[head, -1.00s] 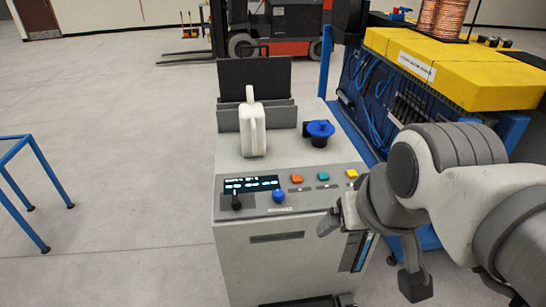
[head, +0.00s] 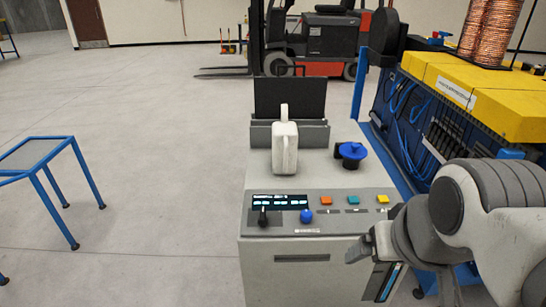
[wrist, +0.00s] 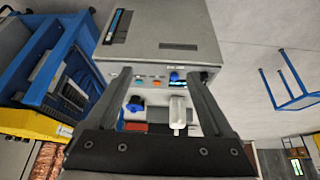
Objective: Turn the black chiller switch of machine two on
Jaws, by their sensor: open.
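The black switch (head: 263,217) stands on the left of the machine's control panel (head: 330,221), just below a small lit display (head: 280,202). A blue knob (head: 306,215) sits to its right. My gripper (head: 358,250) is in front of the machine, to the right of the switch and apart from it. In the wrist view my gripper (wrist: 165,80) has its two fingers spread wide with nothing held between them. The wrist view is upside down and shows the panel small between the fingers. I cannot tell the switch's setting.
A white jug-like object (head: 284,148) and a blue-capped part (head: 351,152) stand on the machine top. Orange (head: 326,200), green (head: 353,199) and yellow (head: 383,198) buttons line the panel. A blue-framed machine (head: 430,110) is at right, a blue table (head: 40,160) at left. Floor between is clear.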

